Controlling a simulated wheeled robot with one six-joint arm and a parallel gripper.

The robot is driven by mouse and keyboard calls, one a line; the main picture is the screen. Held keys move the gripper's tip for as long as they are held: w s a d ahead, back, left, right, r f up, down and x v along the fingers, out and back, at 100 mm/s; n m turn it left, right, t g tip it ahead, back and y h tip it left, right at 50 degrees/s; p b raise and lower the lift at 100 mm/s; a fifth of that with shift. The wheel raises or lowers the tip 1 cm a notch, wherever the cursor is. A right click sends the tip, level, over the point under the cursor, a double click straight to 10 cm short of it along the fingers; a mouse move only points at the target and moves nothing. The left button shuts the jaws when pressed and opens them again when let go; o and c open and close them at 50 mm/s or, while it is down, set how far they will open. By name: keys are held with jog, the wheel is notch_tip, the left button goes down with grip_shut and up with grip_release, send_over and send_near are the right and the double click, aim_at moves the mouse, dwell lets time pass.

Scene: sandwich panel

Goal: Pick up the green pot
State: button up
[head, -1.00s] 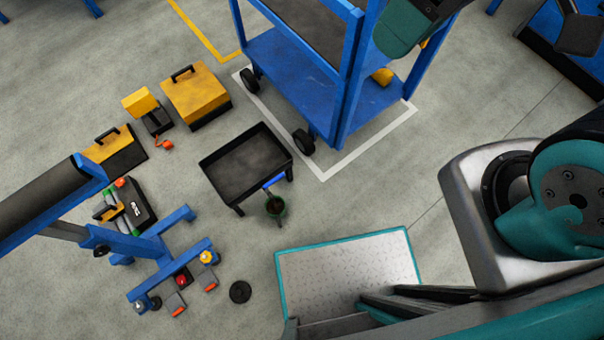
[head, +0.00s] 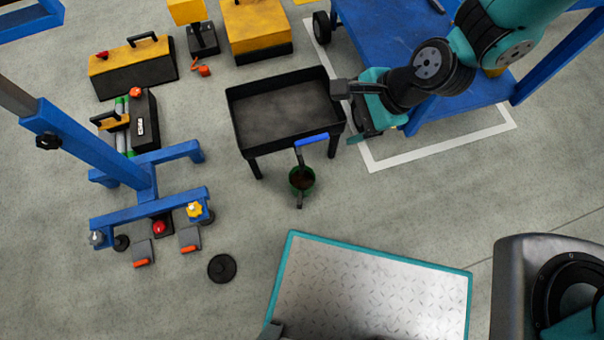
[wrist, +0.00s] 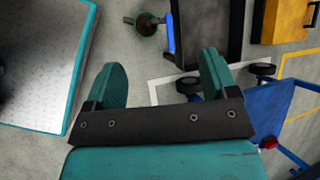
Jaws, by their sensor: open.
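The green pot (head: 302,179) stands on the floor in front of the black tray table. It is small and round, with dark brown contents. A tool with a blue handle (head: 311,141) lies across it in the head view. The pot also shows at the top of the wrist view (wrist: 146,25), beyond my fingers. My gripper (head: 356,115) is above and to the right of the pot, by the tray table's right edge in the picture. In the wrist view my gripper (wrist: 165,80) has its two teal fingers wide apart with nothing between them.
The black tray table (head: 284,107) is beside the pot. A blue cart (head: 385,40) stands at the upper right. A blue stand (head: 150,190) and toolboxes (head: 130,68) are at left. A black disc (head: 222,268) lies on the floor. Floor around the pot's front is clear.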

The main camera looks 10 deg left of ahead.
jog(key=s+f+m+b, duration=0.2)
jog(key=f+m+b, duration=0.25)
jog(key=f, duration=0.95)
jog(key=s+f+m+b, duration=0.3)
jog(key=f+b, duration=0.3)
jog(key=f, duration=0.9)
jog(key=shift+m+t, duration=0.25)
jog(key=shift+t, duration=0.05)
jog(key=b+x, duration=1.2)
jog(key=x, duration=0.5)
jog(key=shift+w+d+f, duration=0.1)
jog(key=shift+w+f, duration=0.05)
jog(key=shift+f, duration=0.1)
jog(key=shift+r, duration=0.1)
grip_shut()
